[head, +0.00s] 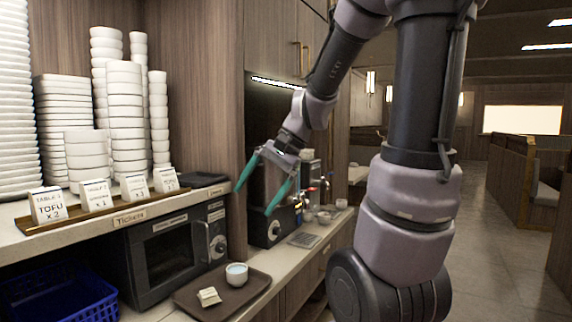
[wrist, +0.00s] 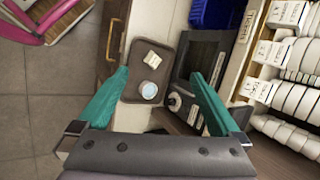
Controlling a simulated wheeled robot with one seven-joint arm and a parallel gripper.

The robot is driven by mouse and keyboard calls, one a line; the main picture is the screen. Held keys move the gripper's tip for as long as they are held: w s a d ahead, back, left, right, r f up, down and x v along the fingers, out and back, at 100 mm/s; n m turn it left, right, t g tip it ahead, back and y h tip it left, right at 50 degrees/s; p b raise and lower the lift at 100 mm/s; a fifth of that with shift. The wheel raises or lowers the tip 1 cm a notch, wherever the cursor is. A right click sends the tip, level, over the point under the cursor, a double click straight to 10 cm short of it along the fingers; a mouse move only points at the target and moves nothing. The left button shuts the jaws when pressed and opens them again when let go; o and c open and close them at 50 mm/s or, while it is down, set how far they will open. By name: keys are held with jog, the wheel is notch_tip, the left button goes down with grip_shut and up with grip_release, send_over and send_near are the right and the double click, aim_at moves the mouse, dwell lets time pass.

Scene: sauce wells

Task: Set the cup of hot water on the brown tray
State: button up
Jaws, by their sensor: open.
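A small white cup (head: 236,275) with pale blue water in it stands upright on the brown tray (head: 190,301), near the tray's right end. In the wrist view the cup (wrist: 149,90) is on the tray (wrist: 136,70) too, beyond my fingertips. A pale folded packet or card (head: 209,296) lies on the tray to the left of the cup, apart from it. My gripper (head: 256,198) has green fingers and is open and empty. It is raised above the counter, beyond the tray and clear of the cup.
A microwave (head: 165,258) stands left of the tray, under a shelf with ticket cards and stacked white dishes (head: 125,110). A blue basket (head: 60,298) is at lower left. A dispenser with taps (head: 268,226) and small cups stands farther along the counter.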

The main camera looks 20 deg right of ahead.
jog(key=s+d+r+n+t+h, duration=0.3)
jog(key=s+r+n+t+h, duration=0.1)
jog(key=s+r, duration=0.3)
jog(key=shift+s+d+r+t, duration=0.3)
jog(key=shift+s+d+r, duration=0.05)
jog(key=shift+s+d, duration=0.1)
dwell(0.8)
